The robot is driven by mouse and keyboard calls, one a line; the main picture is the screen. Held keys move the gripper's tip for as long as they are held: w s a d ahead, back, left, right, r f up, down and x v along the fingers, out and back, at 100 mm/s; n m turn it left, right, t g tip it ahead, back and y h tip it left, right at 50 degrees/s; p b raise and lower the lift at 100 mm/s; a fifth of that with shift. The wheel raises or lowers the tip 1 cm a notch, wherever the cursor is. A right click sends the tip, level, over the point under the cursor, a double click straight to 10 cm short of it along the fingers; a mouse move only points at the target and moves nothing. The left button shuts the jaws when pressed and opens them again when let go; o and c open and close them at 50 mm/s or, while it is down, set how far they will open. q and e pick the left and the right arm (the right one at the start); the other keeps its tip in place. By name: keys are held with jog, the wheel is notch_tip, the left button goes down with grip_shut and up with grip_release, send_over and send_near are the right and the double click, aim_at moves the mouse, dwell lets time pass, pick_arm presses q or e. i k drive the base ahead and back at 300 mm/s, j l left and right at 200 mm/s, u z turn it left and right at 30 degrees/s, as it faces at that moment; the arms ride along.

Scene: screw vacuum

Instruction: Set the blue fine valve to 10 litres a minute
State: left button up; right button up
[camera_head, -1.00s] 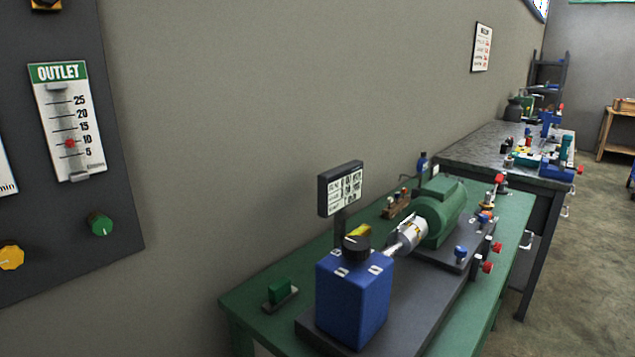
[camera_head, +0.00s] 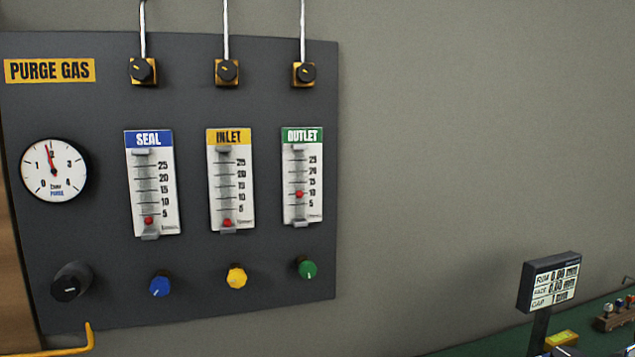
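The blue fine valve (camera_head: 160,285) is a small knob low on the dark purge gas panel (camera_head: 110,110). Above it is the SEAL flow gauge (camera_head: 153,183) with a blue header. Its red float (camera_head: 148,221) sits a little below the 5 mark. The yellow knob (camera_head: 237,277) is under the INLET gauge (camera_head: 231,180), whose red float is also below 5. The green knob (camera_head: 306,268) is under the OUTLET gauge (camera_head: 302,176), whose float is near 10. Neither gripper shows in the view.
A round pressure gauge (camera_head: 54,170) and a black knob (camera_head: 72,282) are at the panel's left. Black knobs on yellow blocks (camera_head: 227,71) line its top. A yellow bent rod (camera_head: 70,345) is at the lower left. A display (camera_head: 549,283) stands at the lower right. The wall between is bare.

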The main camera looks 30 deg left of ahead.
aim_at(160, 286)
jog(key=u, duration=1.65)
